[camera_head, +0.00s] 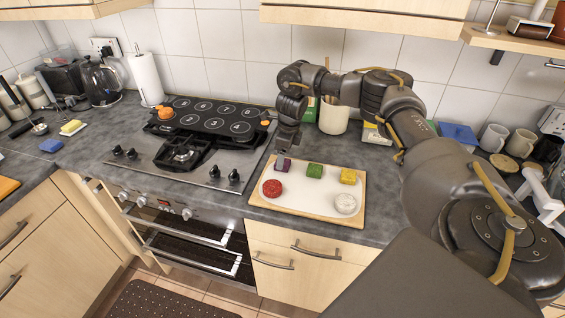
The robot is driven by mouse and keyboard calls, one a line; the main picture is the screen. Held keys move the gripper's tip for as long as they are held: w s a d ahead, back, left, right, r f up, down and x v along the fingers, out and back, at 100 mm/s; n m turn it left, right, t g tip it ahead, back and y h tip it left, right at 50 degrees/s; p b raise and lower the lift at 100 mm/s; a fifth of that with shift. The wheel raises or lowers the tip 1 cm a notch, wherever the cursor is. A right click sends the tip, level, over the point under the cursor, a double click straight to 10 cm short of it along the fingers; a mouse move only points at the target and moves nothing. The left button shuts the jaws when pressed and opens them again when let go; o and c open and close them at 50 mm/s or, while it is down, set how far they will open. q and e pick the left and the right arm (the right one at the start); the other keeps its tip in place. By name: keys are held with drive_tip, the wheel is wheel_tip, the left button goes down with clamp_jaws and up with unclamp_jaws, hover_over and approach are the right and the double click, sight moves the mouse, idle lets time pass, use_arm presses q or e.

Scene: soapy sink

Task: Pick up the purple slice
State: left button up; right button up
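The purple slice (281,166) is a small purple block near the back left of a white board with a wooden rim (312,210). Its upper right part is partly hidden by my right gripper (287,150). The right gripper points down at the slice from just above or behind it. I cannot tell whether it touches the slice, or whether its fingers are open or shut. My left gripper is out of view.
The board also holds a red round piece (272,188), a green block (315,170), a yellow block (348,176) and a white round piece (345,204). The stove (190,160) lies to the left. Mugs (493,138) stand at the right.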

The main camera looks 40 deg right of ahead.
drive_tip(key=shift+w+a+f, duration=0.1)
drive_tip(key=shift+w+f, duration=0.1)
drive_tip(key=shift+f, duration=1.15)
drive_tip(key=shift+r, duration=0.1)
drive_tip(key=c, duration=1.1)
